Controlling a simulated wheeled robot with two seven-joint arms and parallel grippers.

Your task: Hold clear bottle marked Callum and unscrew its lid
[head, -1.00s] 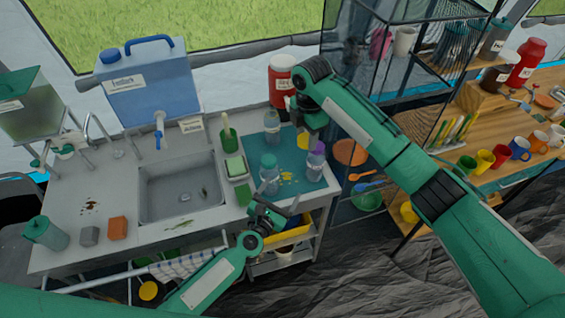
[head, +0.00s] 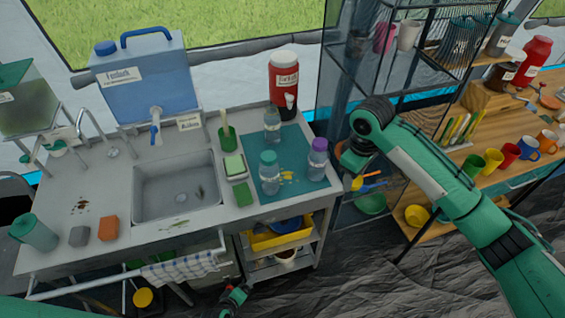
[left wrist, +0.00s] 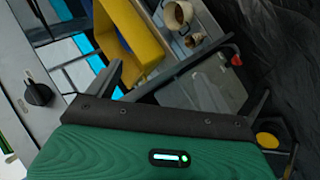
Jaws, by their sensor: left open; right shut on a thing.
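Three clear bottles stand upright on the teal mat (head: 297,147) right of the sink: one with a teal lid (head: 269,172), one with a purple lid (head: 317,160), and one at the back (head: 272,122). I cannot read a name on any of them. My right gripper (head: 356,168) is right of the mat, apart from the bottles, and partly hidden by its wrist. It appears shut on a small yellow thing (head: 356,184). My left gripper (head: 236,296) is low, in front of the counter. In the left wrist view (left wrist: 185,95) its fingers are spread and empty.
A red jug (head: 285,80) stands behind the mat. A green sponge (head: 234,165) and the sink (head: 176,187) are left of it. A yellow bin (head: 275,238) sits on the shelf below. A glass-sided rack (head: 345,110) stands on the right.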

